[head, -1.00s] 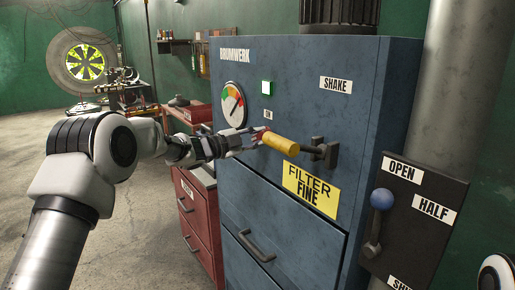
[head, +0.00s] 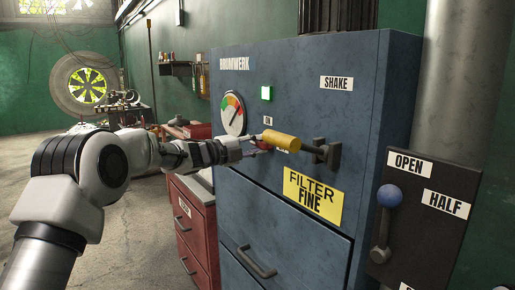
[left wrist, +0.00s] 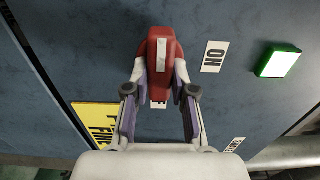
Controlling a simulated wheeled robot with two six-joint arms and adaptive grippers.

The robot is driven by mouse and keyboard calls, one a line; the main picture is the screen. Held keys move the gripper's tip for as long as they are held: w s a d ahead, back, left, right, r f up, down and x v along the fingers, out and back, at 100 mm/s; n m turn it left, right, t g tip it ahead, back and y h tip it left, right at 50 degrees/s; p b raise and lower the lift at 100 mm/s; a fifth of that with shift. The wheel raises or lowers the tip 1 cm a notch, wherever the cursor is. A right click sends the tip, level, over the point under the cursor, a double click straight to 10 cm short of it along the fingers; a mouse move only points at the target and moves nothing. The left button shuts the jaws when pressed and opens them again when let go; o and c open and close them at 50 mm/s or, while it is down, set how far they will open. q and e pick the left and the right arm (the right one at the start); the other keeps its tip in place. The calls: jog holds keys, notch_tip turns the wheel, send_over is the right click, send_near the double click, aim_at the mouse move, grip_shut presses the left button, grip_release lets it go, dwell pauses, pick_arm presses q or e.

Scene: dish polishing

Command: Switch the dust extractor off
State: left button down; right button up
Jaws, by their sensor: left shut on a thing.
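The dust extractor (head: 300,90) is a blue cabinet with a lit green lamp (head: 267,93) and a dial gauge on its front. Its red switch handle (left wrist: 160,82), with a white stripe, fills the middle of the left wrist view. My left gripper (left wrist: 159,72) is shut on this handle, one finger on each side. In the head view the gripper (head: 255,146) is at the panel, with the handle mostly hidden. An ON label (left wrist: 213,57) sits beside the handle, and the green lamp (left wrist: 278,60) is lit there too. Another label behind the handle is mostly covered. My right gripper is not in view.
A yellow-gripped lever (head: 281,140) on a dark bracket sticks out close to my left gripper. A yellow FILTER FINE sign (head: 313,196) is below it. A blue-knobbed lever (head: 389,196) stands on a dark plate at right. A red drawer cabinet (head: 190,225) stands at left.

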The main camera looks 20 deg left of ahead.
pick_arm(q)
jog(key=c, duration=1)
grip_release()
jog(key=shift+d, duration=0.15)
jog(key=shift+o, duration=0.2)
jog(key=v, duration=1.2)
